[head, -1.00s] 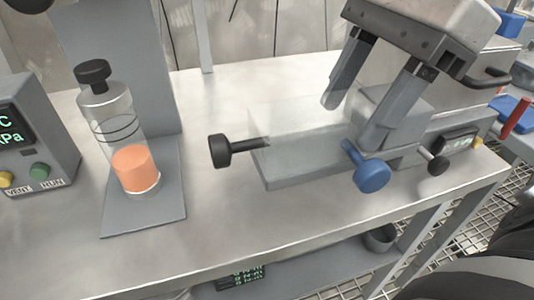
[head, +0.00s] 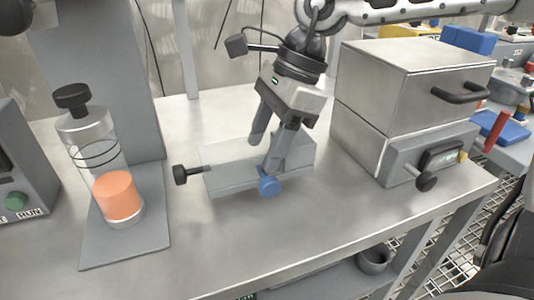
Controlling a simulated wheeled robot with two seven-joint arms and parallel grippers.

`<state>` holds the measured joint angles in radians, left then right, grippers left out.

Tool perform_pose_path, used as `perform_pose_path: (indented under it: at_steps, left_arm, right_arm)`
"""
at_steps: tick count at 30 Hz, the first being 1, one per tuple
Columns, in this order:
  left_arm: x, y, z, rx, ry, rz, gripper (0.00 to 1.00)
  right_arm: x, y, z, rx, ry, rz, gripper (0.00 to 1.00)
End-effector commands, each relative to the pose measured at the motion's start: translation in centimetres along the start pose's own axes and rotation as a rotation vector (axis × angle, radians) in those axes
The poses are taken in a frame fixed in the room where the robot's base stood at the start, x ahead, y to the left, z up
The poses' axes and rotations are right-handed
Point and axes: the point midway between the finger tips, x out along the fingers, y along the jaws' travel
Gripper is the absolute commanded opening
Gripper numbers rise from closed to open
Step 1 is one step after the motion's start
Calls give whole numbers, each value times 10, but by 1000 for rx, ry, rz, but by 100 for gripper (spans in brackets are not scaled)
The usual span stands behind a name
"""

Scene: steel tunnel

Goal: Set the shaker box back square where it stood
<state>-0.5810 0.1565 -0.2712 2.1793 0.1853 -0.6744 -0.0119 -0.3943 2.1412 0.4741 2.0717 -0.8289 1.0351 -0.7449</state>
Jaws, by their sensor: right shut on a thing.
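The shaker box (head: 230,172) is a low pale grey block, partly see-through in look, with a black knob on a rod at its left end and a blue knob on its front. It is at the middle of the steel bench, left of a large oven-like box. My right gripper (head: 264,152) reaches down from above and is shut on the shaker box, one finger at its front by the blue knob, the other at its far side. The fingers hide part of the box. I cannot tell if its underside touches the bench. My left gripper is not in view.
The large steel box (head: 400,85) with a black handle stands close on the right. A glass bottle with orange contents (head: 118,195) stands on a grey plate (head: 150,235) at left. The bench front (head: 250,245) is clear.

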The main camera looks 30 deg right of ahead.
Motion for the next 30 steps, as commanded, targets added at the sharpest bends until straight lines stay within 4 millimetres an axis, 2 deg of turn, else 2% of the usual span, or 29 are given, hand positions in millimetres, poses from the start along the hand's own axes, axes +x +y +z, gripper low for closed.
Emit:
perform_pose_path:
  at_steps: [1, 4, 16, 17, 18, 19, 26, 30]
  left_arm:
    - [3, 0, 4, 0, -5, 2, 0]
    - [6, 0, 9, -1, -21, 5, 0]
    - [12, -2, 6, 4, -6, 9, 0]
    - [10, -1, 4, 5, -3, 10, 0]
    - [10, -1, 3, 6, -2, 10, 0]
    - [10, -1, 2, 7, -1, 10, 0]
    - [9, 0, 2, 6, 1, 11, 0]
    - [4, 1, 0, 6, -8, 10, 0]
  right_arm:
    - [10, 1, -4, 1, -2, 3, 10]
    - [20, 1, -8, 0, -2, 3, 10]
    - [26, 1, -11, 0, -2, 0, 10]
    - [25, 1, -10, 0, -1, 2, 61]
    - [24, 1, -10, 1, 0, 2, 72]
    - [24, 1, -10, 1, 0, 3, 74]
    - [24, 2, -10, 0, 0, 3, 74]
    - [18, 1, -8, 0, 0, 2, 74]
